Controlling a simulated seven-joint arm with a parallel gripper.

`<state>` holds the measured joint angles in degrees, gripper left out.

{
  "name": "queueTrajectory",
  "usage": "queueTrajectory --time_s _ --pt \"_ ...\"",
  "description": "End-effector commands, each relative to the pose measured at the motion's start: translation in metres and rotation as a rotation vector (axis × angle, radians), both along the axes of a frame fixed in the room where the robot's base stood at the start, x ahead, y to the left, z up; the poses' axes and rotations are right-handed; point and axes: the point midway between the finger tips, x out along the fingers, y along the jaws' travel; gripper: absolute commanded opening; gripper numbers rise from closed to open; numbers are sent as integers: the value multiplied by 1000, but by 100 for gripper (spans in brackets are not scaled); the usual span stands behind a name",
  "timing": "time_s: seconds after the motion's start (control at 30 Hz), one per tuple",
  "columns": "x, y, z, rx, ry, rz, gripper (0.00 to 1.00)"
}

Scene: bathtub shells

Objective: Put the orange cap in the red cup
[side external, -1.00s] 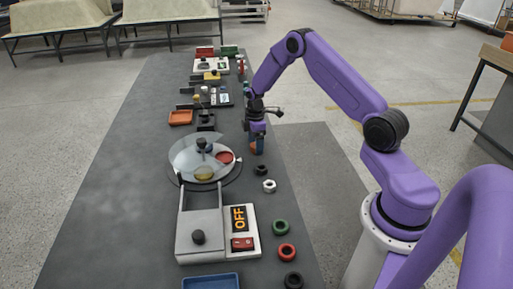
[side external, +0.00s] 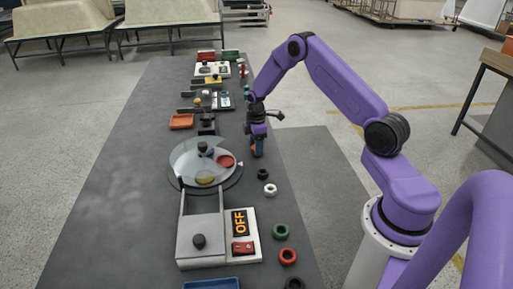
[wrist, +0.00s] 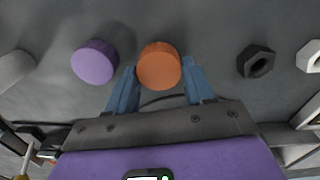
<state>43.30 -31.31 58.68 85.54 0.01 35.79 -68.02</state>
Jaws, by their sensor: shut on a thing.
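The orange cap (wrist: 159,66) is between the two fingers of my gripper (wrist: 160,86) in the wrist view. My gripper is shut on it. In the side external view my gripper (side external: 257,150) points down low over the table's right edge, and the cap is mostly hidden by the fingers. The red cup (side external: 226,161) shows as a red round shape on the right of a round dish with a clear cover, left of my gripper. Whether the cover lies over it is hard to tell.
A purple cap (wrist: 94,61) lies left of my gripper and a black nut (wrist: 256,62) to its right. A yellow round shape (side external: 205,177) is also in the dish. A grey box with an OFF panel (side external: 239,222) stands in front. The table's left side is clear.

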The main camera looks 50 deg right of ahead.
Motion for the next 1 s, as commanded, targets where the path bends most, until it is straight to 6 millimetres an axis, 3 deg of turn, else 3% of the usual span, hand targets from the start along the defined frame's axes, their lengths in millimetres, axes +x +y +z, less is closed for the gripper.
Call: queueTrajectory --time_s 0.17,0.53,0.8,1.0 --pt "0 0 26 -1 -4 0 19" --pt "-50 18 87 -1 -4 2 19" --pt "-98 34 106 0 -2 1 19" --pt "-121 42 117 -1 -1 1 19"
